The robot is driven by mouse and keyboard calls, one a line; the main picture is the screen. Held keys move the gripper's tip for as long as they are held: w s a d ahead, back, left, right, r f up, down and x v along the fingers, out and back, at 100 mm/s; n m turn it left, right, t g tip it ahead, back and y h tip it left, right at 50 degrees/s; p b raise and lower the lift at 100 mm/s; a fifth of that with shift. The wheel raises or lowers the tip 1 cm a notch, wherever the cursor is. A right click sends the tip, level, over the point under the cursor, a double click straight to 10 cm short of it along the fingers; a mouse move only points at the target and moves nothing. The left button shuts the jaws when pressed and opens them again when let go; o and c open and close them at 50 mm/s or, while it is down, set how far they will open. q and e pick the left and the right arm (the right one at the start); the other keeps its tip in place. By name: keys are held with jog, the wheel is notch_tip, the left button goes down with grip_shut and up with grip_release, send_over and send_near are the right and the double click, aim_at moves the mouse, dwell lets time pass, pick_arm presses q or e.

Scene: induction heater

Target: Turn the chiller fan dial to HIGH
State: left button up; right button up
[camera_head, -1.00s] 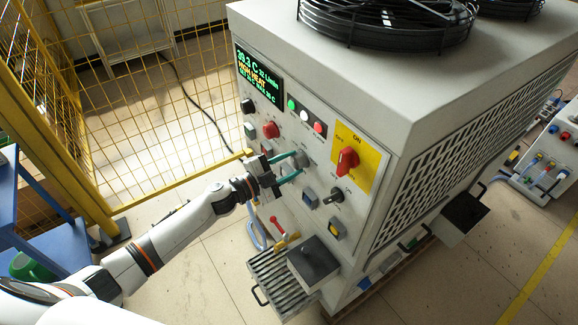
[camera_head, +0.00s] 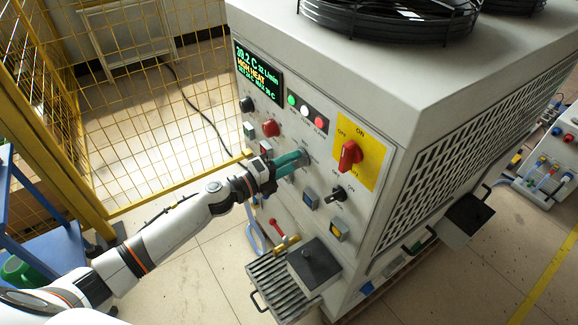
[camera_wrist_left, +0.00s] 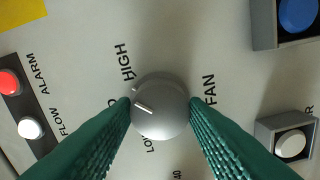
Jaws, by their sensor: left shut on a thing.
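The chiller fan dial (camera_wrist_left: 160,100) is a round grey knob in the middle of the left wrist view, with FAN printed to its right. Its white pointer line aims left, between HIGH above and LOW below. A label there is partly hidden by a finger. In the head view the dial (camera_head: 304,158) sits on the chiller's front panel, mostly hidden by the fingers. My left gripper (camera_head: 296,160) is shut on the dial, its green fingers (camera_wrist_left: 162,118) on opposite sides of it. My right gripper is out of view.
The chiller (camera_head: 330,75) has a lit display (camera_head: 258,72), a red switch on a yellow plate (camera_head: 350,155) right of the dial, a black key switch (camera_head: 338,194) below, and several other buttons and knobs nearby. A yellow mesh fence (camera_head: 140,110) stands at left.

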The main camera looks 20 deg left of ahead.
pick_arm(q)
jog(key=shift+f+m+b, duration=0.1)
jog(key=shift+m+b, duration=0.5)
jog(key=shift+m, duration=1)
jog(key=o, duration=1)
jog(key=b+v, duration=0.2)
jog(key=v, duration=1)
jog(key=shift+b, duration=0.35)
